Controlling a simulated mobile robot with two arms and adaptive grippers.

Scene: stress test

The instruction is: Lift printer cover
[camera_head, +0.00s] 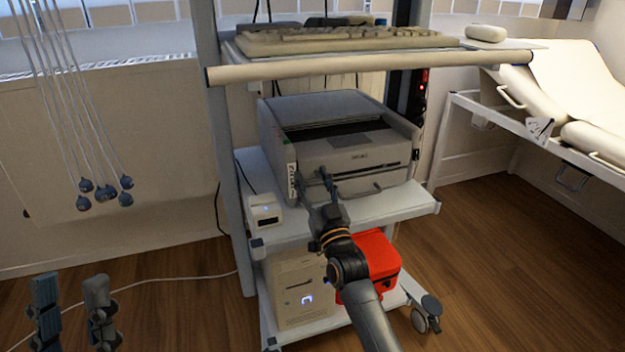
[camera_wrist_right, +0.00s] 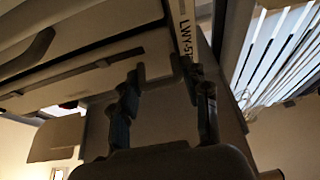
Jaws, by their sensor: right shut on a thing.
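The printer (camera_head: 345,150) is a grey-white box on the middle shelf of a cart in the head view, with a dark slot on top. Its cover (camera_head: 350,158) looks down, with no clear gap showing. The exact contact is dark and hard to see. My left gripper (camera_head: 70,282) is at the lower left, open and empty, away from the cart.
A keyboard (camera_head: 350,40) lies on the shelf above the printer, which limits room overhead. A small white device (camera_head: 264,210) stands left of the printer. A red case (camera_head: 372,262) and a beige computer (camera_head: 300,290) are below. A bed (camera_head: 580,90) stands right. Cables hang left.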

